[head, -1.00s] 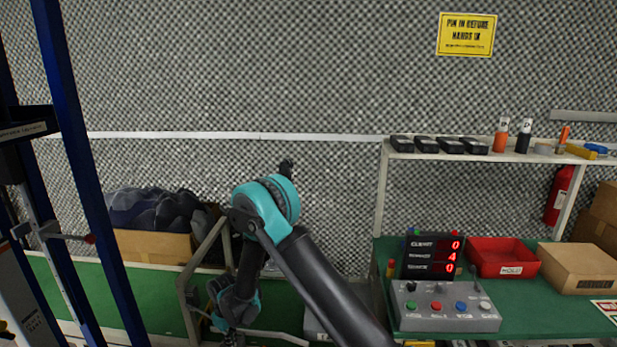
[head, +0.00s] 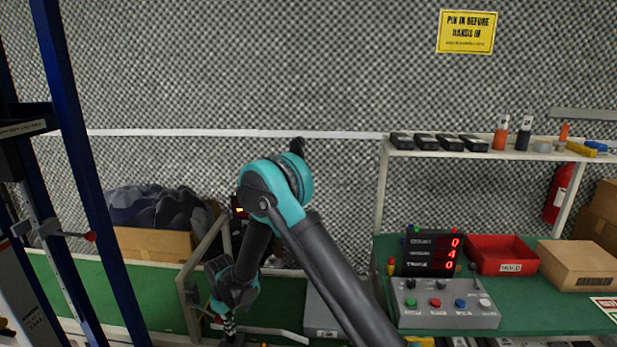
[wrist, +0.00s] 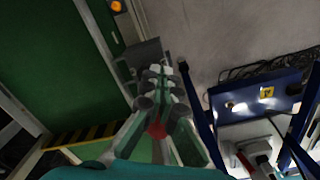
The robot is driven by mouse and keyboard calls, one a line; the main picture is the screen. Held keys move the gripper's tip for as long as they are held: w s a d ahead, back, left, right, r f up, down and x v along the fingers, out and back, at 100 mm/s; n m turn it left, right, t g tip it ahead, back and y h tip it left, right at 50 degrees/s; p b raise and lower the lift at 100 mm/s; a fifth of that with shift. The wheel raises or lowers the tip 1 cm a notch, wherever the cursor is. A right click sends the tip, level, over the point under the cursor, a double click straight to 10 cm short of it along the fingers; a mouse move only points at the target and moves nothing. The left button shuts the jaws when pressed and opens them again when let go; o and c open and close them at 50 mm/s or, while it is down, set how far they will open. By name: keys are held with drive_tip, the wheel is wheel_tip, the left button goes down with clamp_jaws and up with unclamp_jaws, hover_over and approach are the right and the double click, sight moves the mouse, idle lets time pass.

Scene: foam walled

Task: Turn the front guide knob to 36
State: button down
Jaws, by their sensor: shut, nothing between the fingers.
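A blue-framed machine (head: 85,170) with a red-tipped lever (head: 90,237) stands at left. A grey tube frame (head: 190,300) is beside my gripper. The green bench (head: 540,325) at right holds a button box (head: 445,304), a display (head: 433,255) and a red bin (head: 502,256).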

sight(231, 337)
drive_tip(key=shift+w+d+f, duration=0.2)
drive_tip(key=shift+w+f, duration=0.25)
drive_tip(key=shift+f, duration=0.55)
drive_tip(key=shift+w+d+f, duration=0.2)
drive_tip(key=shift+w+f, duration=0.2)
drive_tip(key=shift+f, duration=0.65)
drive_tip(key=shift+w+d+f, duration=0.2)
drive_tip(key=shift+w+f, duration=0.25)
drive_tip(key=shift+f, duration=0.55)
drive_tip(key=shift+a, duration=0.15)
drive_tip(key=shift+s+a, duration=0.15)
drive_tip(key=shift+s, duration=0.15)
drive_tip(key=shift+s+a, duration=0.2)
drive_tip(key=shift+s, duration=0.15)
drive_tip(key=shift+s+a, duration=0.3)
drive_tip(key=shift+a, duration=0.1)
